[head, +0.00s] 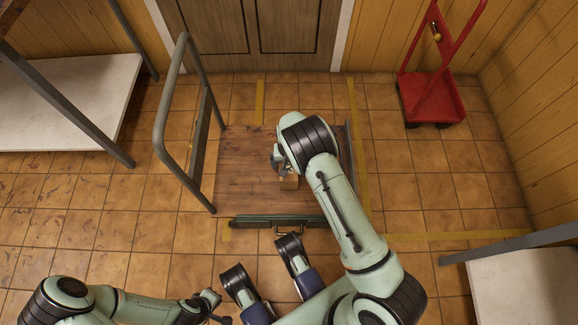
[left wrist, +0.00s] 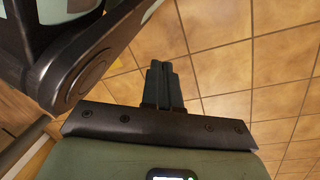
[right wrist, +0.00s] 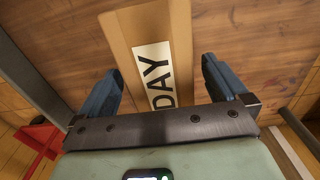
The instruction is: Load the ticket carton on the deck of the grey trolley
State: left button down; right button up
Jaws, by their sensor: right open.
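The grey trolley has a brown wooden deck (head: 240,170) and a grey tubular handle (head: 160,130) on its left side. The ticket carton (head: 288,183) is a small tan box over the deck, mostly hidden by my right arm. In the right wrist view the carton (right wrist: 120,30) shows a white label reading "DAY", with deck boards around it. My right gripper (right wrist: 160,86) is open, with a finger on either side of the carton. It appears to lie on the deck. My left gripper (head: 213,303) is low at the front, away from the trolley; its fingers (left wrist: 165,85) are together and empty.
A red trolley (head: 435,98) stands at the back right. White-topped tables stand at the left (head: 70,100) and front right (head: 525,285). A dark green panel (head: 265,221) edges the deck's front. Yellow tape (head: 440,237) marks the tiled floor.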

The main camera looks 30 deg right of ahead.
notch_tip(320, 180, up, 8)
jog(key=shift+r+p, duration=0.1)
jog(key=shift+p, duration=0.9)
pick_arm(q)
jog(key=w+r+t, duration=0.1)
jog(key=w+r, duration=0.3)
jog(key=shift+w+d+t, duration=0.35)
jog(key=shift+w+t, duration=0.05)
